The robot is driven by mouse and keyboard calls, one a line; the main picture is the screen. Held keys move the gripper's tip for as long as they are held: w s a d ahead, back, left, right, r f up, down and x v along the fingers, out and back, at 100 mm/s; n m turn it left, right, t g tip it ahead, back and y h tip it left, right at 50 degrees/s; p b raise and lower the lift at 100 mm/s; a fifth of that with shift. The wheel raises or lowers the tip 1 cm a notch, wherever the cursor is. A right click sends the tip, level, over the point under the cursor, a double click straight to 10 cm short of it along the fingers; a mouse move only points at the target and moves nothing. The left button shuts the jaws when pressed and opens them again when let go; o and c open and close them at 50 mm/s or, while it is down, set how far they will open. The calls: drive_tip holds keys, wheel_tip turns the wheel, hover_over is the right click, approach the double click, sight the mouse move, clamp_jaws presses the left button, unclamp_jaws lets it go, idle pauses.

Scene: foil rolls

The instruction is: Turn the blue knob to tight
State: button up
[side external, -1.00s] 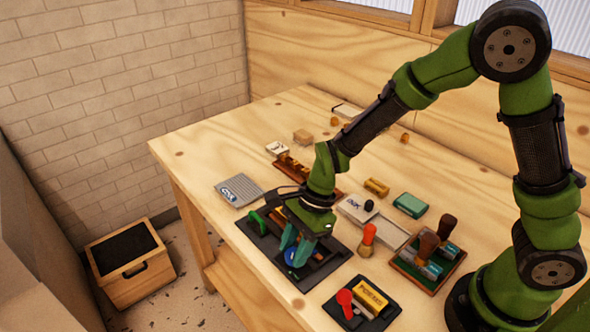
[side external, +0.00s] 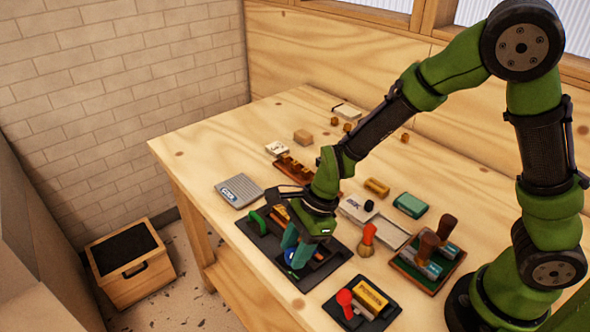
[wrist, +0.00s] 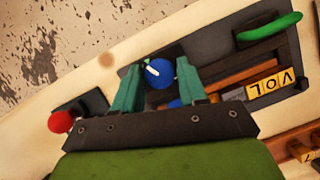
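The blue knob (wrist: 161,74) has a white pointer line that slants in the wrist view. It sits on a dark press tray (side external: 318,276) and shows only partly in the side view (side external: 289,254), behind a finger. My gripper (wrist: 157,66) is down at the knob, with one teal finger on each side of it. In the wrist view the knob nearly fills the gap between the fingers. I cannot tell whether they touch it. No marking for tight is readable.
A green handle (wrist: 270,27) and yellow letter tiles (wrist: 270,85) lie on the tray near the gripper. A red-orange handled stamp (side external: 368,236) and a rack of stamps (side external: 428,262) stand to the right.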

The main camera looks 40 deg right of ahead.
drive_tip(key=shift+o, duration=1.3)
drive_tip(key=shift+r, duration=0.1)
drive_tip(key=v, duration=1.6)
drive_tip(key=shift+r, duration=0.35)
drive_tip(key=shift+s+d, duration=0.1)
